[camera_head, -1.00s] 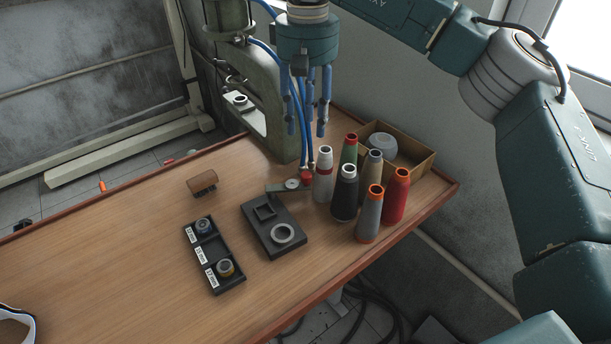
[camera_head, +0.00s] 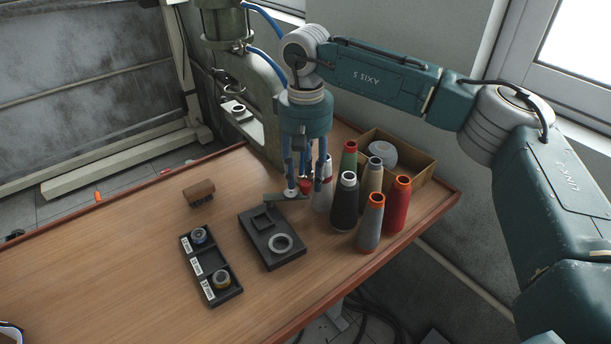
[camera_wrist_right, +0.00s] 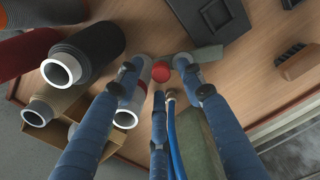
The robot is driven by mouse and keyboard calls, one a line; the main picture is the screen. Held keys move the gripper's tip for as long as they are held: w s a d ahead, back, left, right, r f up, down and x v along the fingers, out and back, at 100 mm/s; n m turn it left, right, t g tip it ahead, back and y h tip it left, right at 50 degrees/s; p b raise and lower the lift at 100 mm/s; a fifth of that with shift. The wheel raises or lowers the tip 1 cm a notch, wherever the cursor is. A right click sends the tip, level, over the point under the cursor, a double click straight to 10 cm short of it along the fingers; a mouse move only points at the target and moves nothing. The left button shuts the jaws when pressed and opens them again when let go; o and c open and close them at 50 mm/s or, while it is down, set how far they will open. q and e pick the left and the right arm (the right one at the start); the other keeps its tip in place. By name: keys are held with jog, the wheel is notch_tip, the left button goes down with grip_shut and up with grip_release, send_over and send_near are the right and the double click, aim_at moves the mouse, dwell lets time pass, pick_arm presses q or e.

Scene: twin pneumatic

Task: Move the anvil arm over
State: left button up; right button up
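The anvil arm appears to be the short flat grey bar with a pale disc (camera_head: 285,197) beside a red knob (camera_head: 306,186), at the foot of the press; I cannot be sure of its name. My right gripper (camera_head: 305,180) points down over it, with its blue fingers apart and its tips close to the bar and knob. In the right wrist view the red knob (camera_wrist_right: 160,72) shows between the spread fingertips, and the bar (camera_wrist_right: 202,54) lies just beyond them. I cannot tell whether the fingers touch either. My left gripper is out of view.
Several thread cones (camera_head: 345,205) stand close to the gripper's right. The green press (camera_head: 262,105) is behind it, with blue hoses. A black fixture block (camera_head: 262,250), a parts tray (camera_head: 205,268) and a brown block (camera_head: 198,192) lie in front and left. The table's left side is clear.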

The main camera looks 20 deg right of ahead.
jog(key=shift+f, duration=0.8)
